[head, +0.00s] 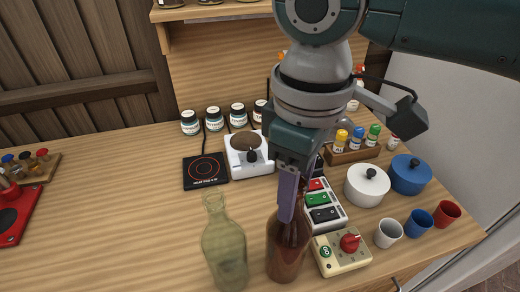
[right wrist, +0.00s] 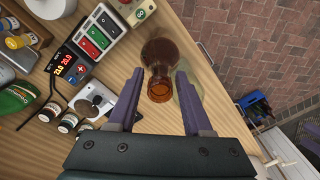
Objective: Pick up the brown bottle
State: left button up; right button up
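The brown bottle (head: 287,250) stands upright near the front edge of the table, partly hidden behind my right gripper (head: 289,200) in the head view. In the right wrist view the brown bottle (right wrist: 160,65) is seen from above, with its neck between the two spread purple fingers of my right gripper (right wrist: 160,72). The right gripper is open; I cannot tell whether a finger touches the bottle. A clear greenish bottle (head: 225,245) stands just left of it and shows faintly in the wrist view.
Right of the bottle are a beige box with a red knob (head: 342,250), a switch panel (head: 322,205), cups (head: 388,233) and lidded pots (head: 367,185). A black hot plate (head: 205,171) and a white scale (head: 248,152) stand behind.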

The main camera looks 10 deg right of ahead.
grip_shut()
jog(key=shift+r, duration=0.1)
dwell(0.9)
